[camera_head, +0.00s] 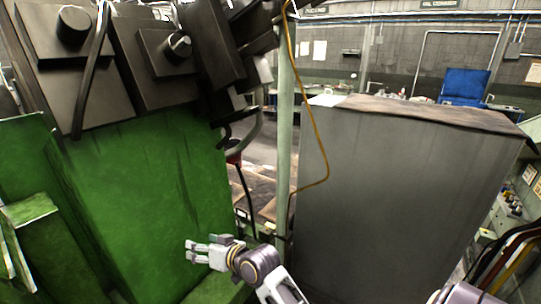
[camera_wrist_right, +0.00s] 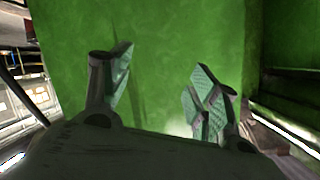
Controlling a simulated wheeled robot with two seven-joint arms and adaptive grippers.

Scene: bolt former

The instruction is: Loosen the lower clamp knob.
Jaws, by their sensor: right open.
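Two dark round knobs stand on black blocks at the top left of the head view: one knob (camera_head: 73,26) at the far left and another knob (camera_head: 178,46) to its right, slightly lower in the picture. I cannot tell which, if either, is the lower clamp knob. My right gripper (camera_head: 190,250) is low in front of the green machine body (camera_head: 150,190), well below both knobs. In the right wrist view my right gripper (camera_wrist_right: 160,82) has its fingers apart with nothing between them, facing a green surface (camera_wrist_right: 175,40). No knob shows there. My left gripper is out of view.
A large grey cabinet (camera_head: 390,190) stands on the right. A pale green post (camera_head: 284,130) with a yellow cable (camera_head: 312,95) rises between it and the machine. A black cable (camera_head: 92,75) hangs over the left block. Green ledges (camera_head: 30,210) stick out at lower left.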

